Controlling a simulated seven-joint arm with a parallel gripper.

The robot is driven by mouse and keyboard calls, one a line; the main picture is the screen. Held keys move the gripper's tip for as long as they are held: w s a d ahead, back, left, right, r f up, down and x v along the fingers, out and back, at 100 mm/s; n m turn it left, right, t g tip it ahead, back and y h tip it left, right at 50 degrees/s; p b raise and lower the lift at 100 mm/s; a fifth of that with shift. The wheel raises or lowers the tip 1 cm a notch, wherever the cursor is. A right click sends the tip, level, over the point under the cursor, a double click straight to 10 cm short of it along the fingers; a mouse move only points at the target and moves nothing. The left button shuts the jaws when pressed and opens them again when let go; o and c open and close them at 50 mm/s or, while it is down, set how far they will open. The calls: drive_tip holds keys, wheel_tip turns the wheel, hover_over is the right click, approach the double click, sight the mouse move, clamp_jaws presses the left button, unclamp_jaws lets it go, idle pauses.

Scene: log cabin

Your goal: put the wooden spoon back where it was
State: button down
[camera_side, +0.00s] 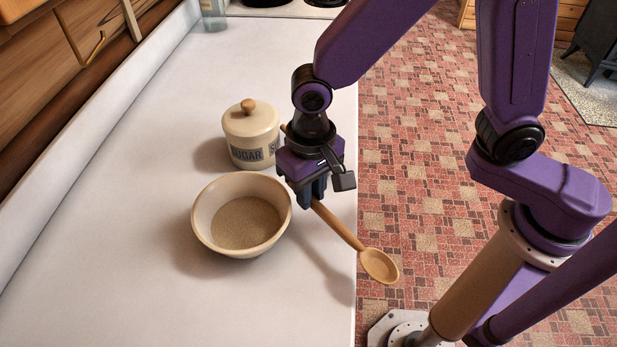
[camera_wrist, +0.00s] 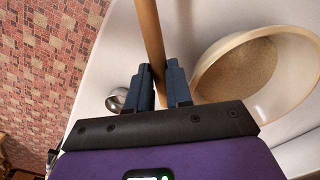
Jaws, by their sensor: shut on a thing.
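The wooden spoon (camera_side: 340,226) is held in the air by my gripper (camera_side: 313,192), which is shut on its handle. In the side view it slopes down to the right, and its bowl end appears past the counter's edge. In the wrist view the handle (camera_wrist: 151,38) runs up from between the fingers of my gripper (camera_wrist: 165,88); the spoon's bowl end is not visible there. A cream bowl (camera_side: 205,224) with grainy tan contents stands just left of my gripper; it also shows at the right of the wrist view (camera_wrist: 214,77).
A cream sugar jar (camera_side: 247,135) with a wooden knob stands behind the bowl. A small shiny round object (camera_wrist: 115,98) shows in the wrist view. The white counter (camera_side: 120,255) is clear at the left and front. A clear container (camera_side: 213,15) stands far back.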

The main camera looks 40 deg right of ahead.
sight(310, 220)
drive_tip(key=shift+f, duration=2.4)
drive_tip(key=shift+c, duration=0.8)
unclamp_jaws()
drive_tip(key=shift+r, duration=0.15)
drive_tip(key=shift+r, duration=3.85)
drive_tip(key=shift+d, duration=0.1)
